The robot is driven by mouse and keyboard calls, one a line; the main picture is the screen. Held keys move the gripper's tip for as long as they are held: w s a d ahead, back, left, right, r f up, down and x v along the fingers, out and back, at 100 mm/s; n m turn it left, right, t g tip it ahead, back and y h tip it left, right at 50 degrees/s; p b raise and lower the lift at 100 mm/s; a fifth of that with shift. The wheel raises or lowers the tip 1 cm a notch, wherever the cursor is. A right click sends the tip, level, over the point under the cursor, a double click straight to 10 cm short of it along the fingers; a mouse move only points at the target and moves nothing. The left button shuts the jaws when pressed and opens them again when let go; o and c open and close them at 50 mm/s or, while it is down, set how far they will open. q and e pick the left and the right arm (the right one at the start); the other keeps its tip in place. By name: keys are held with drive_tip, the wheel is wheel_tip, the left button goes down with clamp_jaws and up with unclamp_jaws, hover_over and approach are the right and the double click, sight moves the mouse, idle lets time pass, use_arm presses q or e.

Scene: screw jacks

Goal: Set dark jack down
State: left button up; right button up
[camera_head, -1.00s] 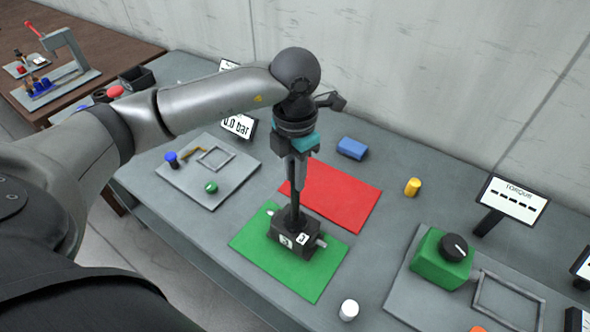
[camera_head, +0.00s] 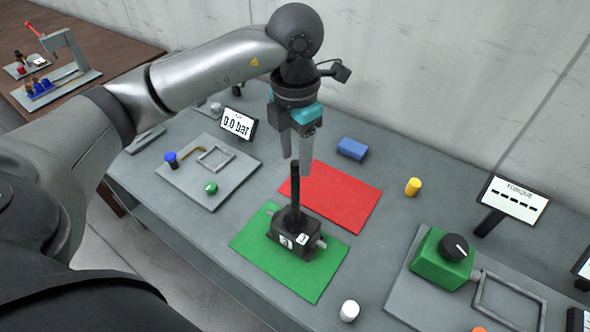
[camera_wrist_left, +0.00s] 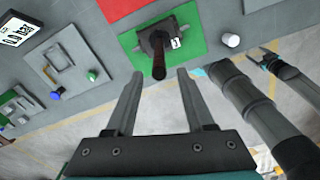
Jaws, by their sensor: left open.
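The dark jack (camera_head: 294,238) stands upright on the green mat (camera_head: 313,284), its black screw pointing up. Labels with digits show on its body. In the left wrist view the jack (camera_wrist_left: 157,42) shows beyond and between the spread fingertips (camera_wrist_left: 155,75), with nothing held. My right gripper (camera_wrist_left: 264,56) shows small at the right of the left wrist view; its jaw opening is too small to judge.
A red mat (camera_head: 338,195) lies behind the green one. A blue block (camera_head: 351,148), a yellow cylinder (camera_head: 413,187) and a white cylinder (camera_head: 349,311) stand nearby. A green box with a black knob (camera_head: 442,258) is at right, a pressure display (camera_head: 238,124) at left.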

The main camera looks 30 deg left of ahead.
use_arm(q)
wheel_tip(320, 180, up, 5)
drive_tip(key=shift+r, duration=0.95)
drive_tip(key=shift+s+f, duration=0.1)
